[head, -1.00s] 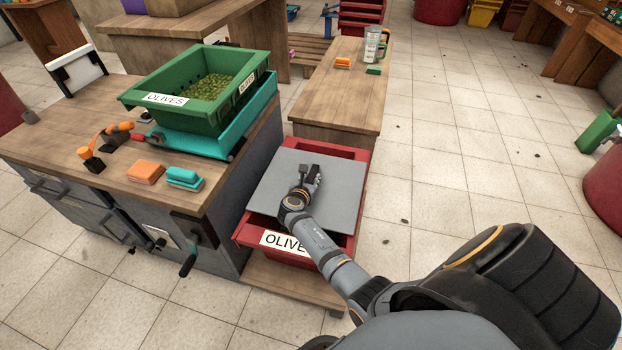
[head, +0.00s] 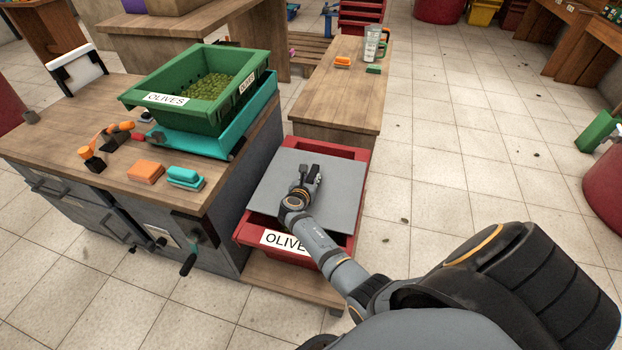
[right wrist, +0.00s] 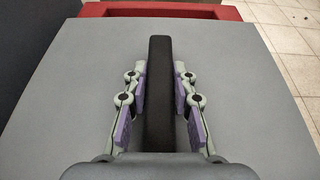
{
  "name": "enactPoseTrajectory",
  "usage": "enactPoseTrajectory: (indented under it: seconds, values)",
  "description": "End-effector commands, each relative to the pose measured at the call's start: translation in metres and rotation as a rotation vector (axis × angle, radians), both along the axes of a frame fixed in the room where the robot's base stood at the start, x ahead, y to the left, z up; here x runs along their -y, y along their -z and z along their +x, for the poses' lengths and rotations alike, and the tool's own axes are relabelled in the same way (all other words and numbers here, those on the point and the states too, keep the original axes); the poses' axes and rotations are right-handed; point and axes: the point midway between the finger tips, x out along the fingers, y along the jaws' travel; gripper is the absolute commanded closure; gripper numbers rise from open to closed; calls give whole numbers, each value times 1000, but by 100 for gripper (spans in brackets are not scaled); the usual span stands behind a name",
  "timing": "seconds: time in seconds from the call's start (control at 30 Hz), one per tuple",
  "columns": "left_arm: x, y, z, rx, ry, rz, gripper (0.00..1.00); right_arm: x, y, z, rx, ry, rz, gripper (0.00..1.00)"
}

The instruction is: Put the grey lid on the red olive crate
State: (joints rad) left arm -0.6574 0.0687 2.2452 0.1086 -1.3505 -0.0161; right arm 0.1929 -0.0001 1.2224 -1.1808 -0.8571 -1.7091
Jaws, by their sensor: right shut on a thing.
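The grey lid (head: 335,190) is a flat plate over the red olive crate (head: 343,243) in the head view. Red crate shows beyond the lid's far edge and at its front, where the "OLIVES" label is. I cannot tell whether the lid rests on the rim or hovers just above it. My right gripper (head: 312,175) is over the lid's middle. In the right wrist view the gripper (right wrist: 160,100) has its two fingers on either side of the lid's dark bar handle (right wrist: 160,60), shut on it. The crate's far rim (right wrist: 160,11) shows beyond the lid. My left gripper is not in view.
The red crate stands on a low wooden platform (head: 275,287). Behind is a wooden table (head: 330,105) with a jug.

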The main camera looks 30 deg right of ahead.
Motion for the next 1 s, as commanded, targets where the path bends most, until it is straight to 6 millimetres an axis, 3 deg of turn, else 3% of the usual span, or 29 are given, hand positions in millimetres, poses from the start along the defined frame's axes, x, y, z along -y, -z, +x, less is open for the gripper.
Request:
enactPoseTrajectory:
  seconds: [0.5, 0.53, 0.7, 1.0]
  values:
    - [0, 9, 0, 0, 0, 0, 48, 0, 12, 1, 3, -1, -1, 100]
    - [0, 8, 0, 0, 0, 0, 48, 0, 11, 1, 3, -1, -1, 70]
    - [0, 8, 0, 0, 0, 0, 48, 0, 11, 0, 1, 0, -2, 48]
    - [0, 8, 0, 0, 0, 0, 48, -1, 13, -1, -1, 0, 2, 48]
